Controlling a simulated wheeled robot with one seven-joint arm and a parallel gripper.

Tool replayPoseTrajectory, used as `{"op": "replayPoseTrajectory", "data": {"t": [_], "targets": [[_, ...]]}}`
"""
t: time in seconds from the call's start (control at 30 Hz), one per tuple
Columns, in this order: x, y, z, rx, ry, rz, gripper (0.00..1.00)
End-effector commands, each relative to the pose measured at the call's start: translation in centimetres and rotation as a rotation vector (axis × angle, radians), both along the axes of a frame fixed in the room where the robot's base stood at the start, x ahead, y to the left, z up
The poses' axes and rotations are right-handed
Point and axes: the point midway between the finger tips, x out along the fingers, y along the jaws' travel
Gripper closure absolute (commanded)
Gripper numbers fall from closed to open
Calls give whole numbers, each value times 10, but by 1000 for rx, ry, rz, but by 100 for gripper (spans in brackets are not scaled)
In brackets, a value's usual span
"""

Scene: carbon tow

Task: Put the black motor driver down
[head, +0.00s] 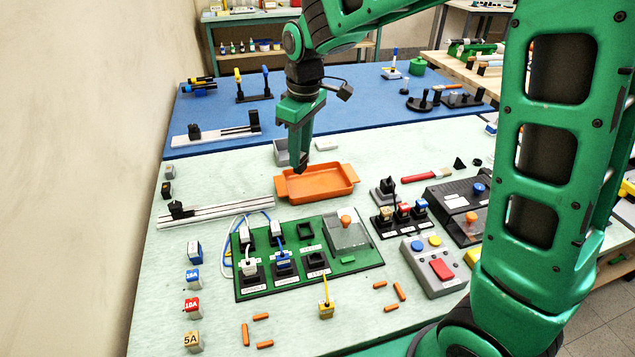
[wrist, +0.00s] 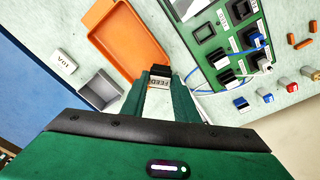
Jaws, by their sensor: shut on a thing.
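The black motor driver (wrist: 161,70) with a white label that seems to read FEED is between the fingertips of my gripper (wrist: 159,84) in the wrist view. In the head view my gripper (head: 301,163) points down over the back of the pale green table, in front of the grey bin (head: 281,153) and behind the orange tray (head: 316,184). The driver is hard to tell from the dark fingers there. Its height above the table is unclear. The green panel board (head: 352,258) has several black sockets, some holding plugged blocks with cables.
A grey rail (head: 218,211) lies at the left. Coloured fuse blocks (head: 192,306) line the left front. A grey button box (head: 433,268) and a row of coloured plugs (head: 404,213) stand right of the board. Bare table shows left of the tray.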

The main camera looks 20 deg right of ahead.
Motion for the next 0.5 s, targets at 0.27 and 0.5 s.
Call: {"op": "replayPoseTrajectory", "data": {"t": [0.27,0.5], "targets": [[23,-41,-28,-1,4,-8,100],[47,-79,-55,-1,3,-5,100]]}}
